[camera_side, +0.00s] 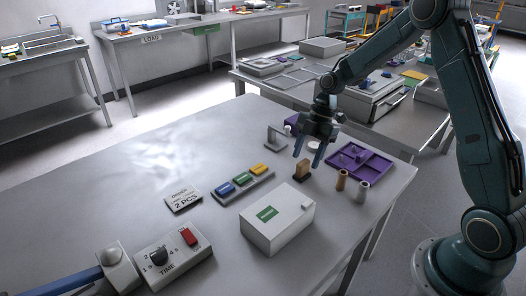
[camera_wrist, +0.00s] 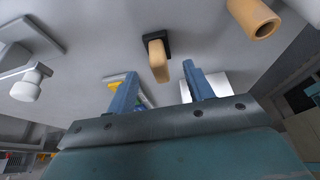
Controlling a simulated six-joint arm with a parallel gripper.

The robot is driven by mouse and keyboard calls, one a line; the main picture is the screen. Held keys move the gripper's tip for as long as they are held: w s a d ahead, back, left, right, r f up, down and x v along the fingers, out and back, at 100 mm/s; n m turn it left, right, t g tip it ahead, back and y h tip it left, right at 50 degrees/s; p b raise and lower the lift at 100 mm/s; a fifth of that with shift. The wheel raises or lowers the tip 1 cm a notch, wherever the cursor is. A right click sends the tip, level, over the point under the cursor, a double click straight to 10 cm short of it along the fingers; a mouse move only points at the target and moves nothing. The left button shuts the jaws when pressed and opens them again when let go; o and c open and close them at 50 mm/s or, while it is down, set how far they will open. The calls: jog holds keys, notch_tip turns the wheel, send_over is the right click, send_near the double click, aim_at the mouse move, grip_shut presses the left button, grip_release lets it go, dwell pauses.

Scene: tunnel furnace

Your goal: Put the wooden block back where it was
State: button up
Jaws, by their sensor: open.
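The wooden block (camera_side: 303,167) stands upright on the table, its lower end at a small dark base. In the wrist view the tan block (camera_wrist: 158,62) rises from a black square base (camera_wrist: 155,42). My gripper (camera_side: 307,159) is open and points down, just above the block. In the wrist view my gripper's (camera_wrist: 161,72) two blue fingers are spread and empty, with the block beyond the tips and between them in the picture. I cannot tell how far the block sits inside the base.
Two cylinders, one tan (camera_side: 341,180) and one pale (camera_side: 362,191), stand right of the block. A purple tray (camera_side: 376,168) lies behind them. A white box (camera_side: 278,222) is in front, and a rack of coloured blocks (camera_side: 243,187) is to the left.

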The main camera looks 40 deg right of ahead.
jog(key=v, duration=0.8)
jog(key=shift+r, duration=0.25)
jog(key=s+a+r+m+t+h, duration=0.2)
jog(key=s+a+r+m+h, duration=0.1)
jog(key=s+a+r+m, duration=0.7)
jog(key=s+r+m+t+h, duration=0.1)
jog(key=s+r+m+t, duration=0.1)
jog(key=s+m, duration=0.6)
jog(key=shift+s+d+r+t, duration=0.3)
jog(key=shift+s+t, duration=0.5)
jog(key=shift+s, duration=3.05)
